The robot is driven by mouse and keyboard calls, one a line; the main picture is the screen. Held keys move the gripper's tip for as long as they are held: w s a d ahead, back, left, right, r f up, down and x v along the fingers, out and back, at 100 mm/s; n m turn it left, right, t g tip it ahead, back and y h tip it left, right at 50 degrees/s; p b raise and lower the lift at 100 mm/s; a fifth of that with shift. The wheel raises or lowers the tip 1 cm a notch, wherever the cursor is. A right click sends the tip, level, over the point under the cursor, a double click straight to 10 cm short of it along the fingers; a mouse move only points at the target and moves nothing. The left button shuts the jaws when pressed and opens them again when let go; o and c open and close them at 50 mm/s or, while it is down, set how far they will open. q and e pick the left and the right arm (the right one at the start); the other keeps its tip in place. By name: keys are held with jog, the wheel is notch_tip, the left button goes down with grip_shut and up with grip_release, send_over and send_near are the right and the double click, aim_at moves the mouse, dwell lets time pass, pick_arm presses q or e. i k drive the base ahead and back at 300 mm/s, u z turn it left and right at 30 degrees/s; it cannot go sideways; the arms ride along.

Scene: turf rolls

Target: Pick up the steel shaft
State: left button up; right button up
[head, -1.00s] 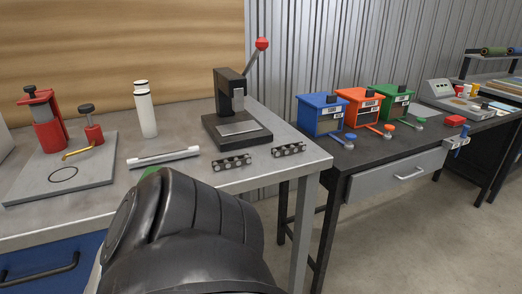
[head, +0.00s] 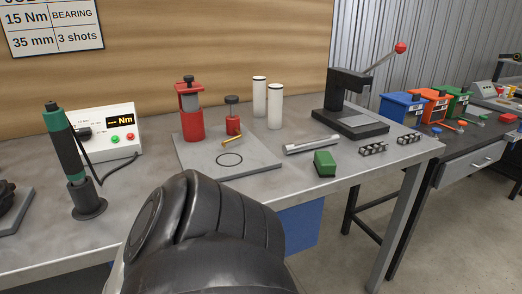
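A long silver bar (head: 313,145), which looks like the steel shaft, lies flat on the grey workbench (head: 345,182), just right of the grey plate. It is clear of any gripper, and I cannot tell whether it rests in a cradle. A large black link of my arm fills the bottom middle of the head view and covers part of the bench's front. Neither of my grippers shows.
A grey plate (head: 258,172) carries red fixtures. A green block (head: 325,163) sits in front of the bar. White cylinders (head: 275,107) and a black lever press (head: 350,112) stand behind. A green-black driver (head: 68,150) and display box (head: 108,132) stand left. Small black racks (head: 373,149) lie right.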

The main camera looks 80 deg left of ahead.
aim_at(311, 142)
jog(key=k, duration=0.6)
jog(key=u, duration=0.9)
